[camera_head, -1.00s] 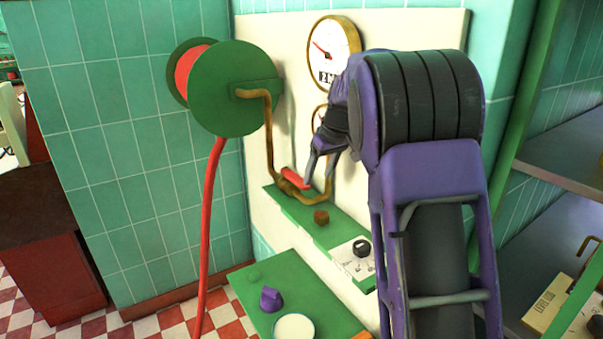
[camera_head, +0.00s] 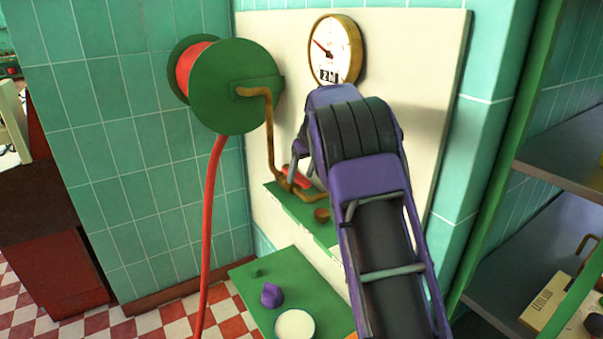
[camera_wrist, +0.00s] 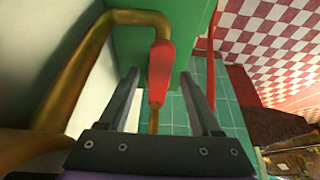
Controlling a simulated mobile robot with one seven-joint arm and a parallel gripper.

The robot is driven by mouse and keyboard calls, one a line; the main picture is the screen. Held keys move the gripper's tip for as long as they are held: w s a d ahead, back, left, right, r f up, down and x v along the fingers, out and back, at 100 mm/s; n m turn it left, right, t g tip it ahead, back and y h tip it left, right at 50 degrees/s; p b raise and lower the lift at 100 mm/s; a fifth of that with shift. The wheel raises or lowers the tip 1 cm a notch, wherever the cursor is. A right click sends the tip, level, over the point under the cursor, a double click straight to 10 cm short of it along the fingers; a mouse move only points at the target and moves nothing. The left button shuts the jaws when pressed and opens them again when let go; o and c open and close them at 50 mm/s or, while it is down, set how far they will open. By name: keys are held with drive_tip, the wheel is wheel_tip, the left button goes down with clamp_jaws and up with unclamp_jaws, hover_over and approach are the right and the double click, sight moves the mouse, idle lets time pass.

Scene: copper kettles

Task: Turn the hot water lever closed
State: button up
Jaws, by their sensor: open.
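The red lever (camera_wrist: 161,72) sits on brass pipework in the wrist view, between the two fingers of my gripper (camera_wrist: 158,84). The fingers are apart, one on each side of it, with gaps visible. In the head view the red lever (camera_head: 297,177) shows in part at the brass pipe above a green ledge. My gripper (camera_head: 293,172) reaches it from the right there, mostly hidden by my own purple and black arm. Which water the lever controls cannot be read.
A green hose reel (camera_head: 225,87) with a red hose is left of the lever. A round gauge (camera_head: 335,49) is on the cream wall panel above. A lower green box (camera_head: 252,299) carries a purple knob (camera_head: 271,294). Shelves (camera_head: 560,165) stand at right.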

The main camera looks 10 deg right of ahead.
clamp_jaws()
idle(1.4)
